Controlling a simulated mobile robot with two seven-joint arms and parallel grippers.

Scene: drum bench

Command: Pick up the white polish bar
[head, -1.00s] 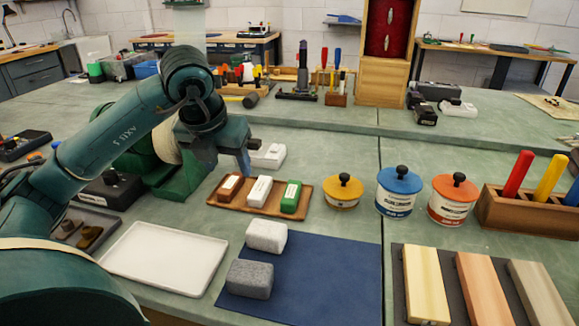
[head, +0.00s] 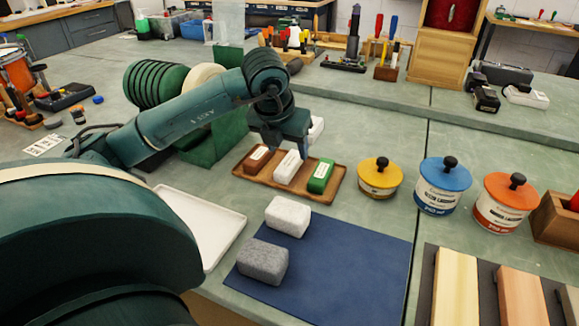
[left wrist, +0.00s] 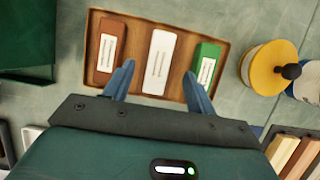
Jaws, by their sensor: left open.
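The white polish bar (head: 288,167) lies in a wooden tray (head: 327,196), between a brown bar (head: 257,158) and a green bar (head: 321,176). In the left wrist view the white bar (left wrist: 160,62) sits in the middle of the tray. My left gripper (left wrist: 158,84) is open, its two blue fingers pointing at the tray, one on each side of the white bar's near end. In the head view my left gripper (head: 281,146) hangs above the tray's back edge. I cannot tell how high it is. My right gripper is not in view.
Yellow (head: 380,178), blue (head: 444,186) and orange (head: 506,202) lidded tins stand right of the tray. A blue mat (head: 340,262) bears a white block (head: 288,216) and a grey block (head: 263,262). A white tray (head: 205,222) lies left, near a green machine (head: 205,140).

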